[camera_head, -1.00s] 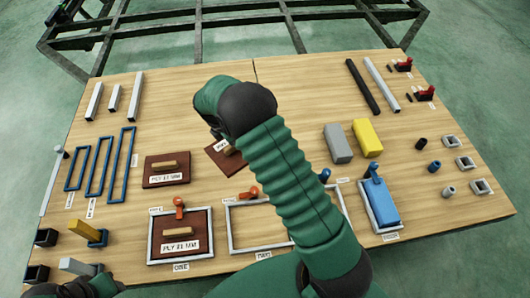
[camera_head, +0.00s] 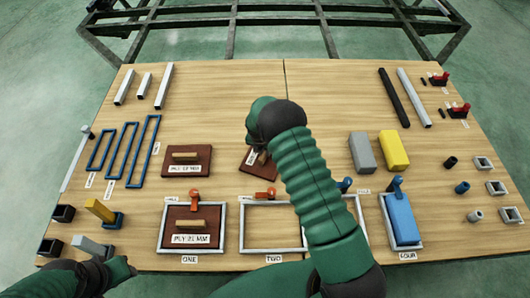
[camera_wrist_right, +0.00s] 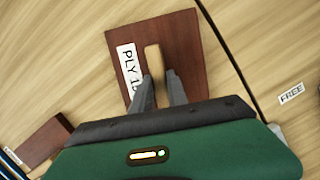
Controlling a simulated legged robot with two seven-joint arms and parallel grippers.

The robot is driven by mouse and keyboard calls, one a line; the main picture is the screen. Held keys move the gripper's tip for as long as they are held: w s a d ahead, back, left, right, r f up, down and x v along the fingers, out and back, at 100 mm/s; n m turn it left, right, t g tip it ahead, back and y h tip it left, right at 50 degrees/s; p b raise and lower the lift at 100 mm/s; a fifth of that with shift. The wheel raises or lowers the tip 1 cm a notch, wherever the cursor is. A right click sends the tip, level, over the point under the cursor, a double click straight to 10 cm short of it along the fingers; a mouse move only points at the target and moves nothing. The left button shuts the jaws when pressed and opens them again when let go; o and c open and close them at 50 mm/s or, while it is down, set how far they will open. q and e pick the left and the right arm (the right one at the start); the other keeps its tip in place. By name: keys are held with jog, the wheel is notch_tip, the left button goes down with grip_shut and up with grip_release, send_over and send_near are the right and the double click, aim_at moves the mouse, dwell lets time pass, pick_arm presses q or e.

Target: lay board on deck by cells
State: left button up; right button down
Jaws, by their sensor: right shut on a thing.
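A dark brown board (camera_wrist_right: 180,35) with a light wooden handle (camera_wrist_right: 154,62) and a partly covered "PLY 1…" label lies at the table's middle. My right gripper (camera_wrist_right: 160,82) is shut on that handle. In the head view my right arm hides much of this board (camera_head: 250,163). Framed cells line the front edge: cell one (camera_head: 163,228) holds a board labelled PLY 21 MM (camera_head: 191,226), and cell two (camera_head: 243,228) is empty. The third cell is mostly behind my arm. Cell four (camera_head: 418,244) holds a blue block. My left gripper (camera_head: 125,268) is at the lower left; its fingers are unclear.
Another handled board (camera_head: 187,161) lies left of the gripped one. Grey (camera_head: 362,153) and yellow (camera_head: 394,150) blocks stand to the right. Blue frames (camera_head: 125,150) and metal bars (camera_head: 145,85) are at left. The wooden deck (camera_head: 260,80) is clear at the back middle.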

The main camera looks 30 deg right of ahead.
jog(key=c, duration=1.3)
grip_release()
jog(key=p+v, duration=0.4)
jog(key=v, duration=0.8)
jog(key=s+a+r+m+y, duration=0.1)
jog(key=s+a+r+m, duration=0.3)
jog(key=s+m, duration=0.3)
jog(key=s+a+r+m, duration=0.4)
jog(key=s+a+m, duration=0.1)
jog(key=s+m, duration=0.3)
jog(key=s+a+r+m+y, duration=0.1)
jog(key=s+a+r+m, duration=0.3)
jog(key=s+m, duration=0.3)
jog(key=m, duration=0.3)
jog(key=shift+s+a+t+y, duration=0.15)
jog(key=shift+a+t+y, duration=0.15)
jog(key=shift+t, duration=0.1)
jog(key=w+p+v, duration=0.2)
jog(key=p+v, duration=0.8)
jog(key=p, duration=0.1)
jog(key=w+r+p+v, duration=0.1)
jog(key=w+p+v, duration=0.1)
jog(key=p+v, duration=0.8)
jog(key=shift+w+r+p, duration=0.25)
jog(key=shift+r+p, duration=0.1)
jog(key=shift+r, duration=0.35)
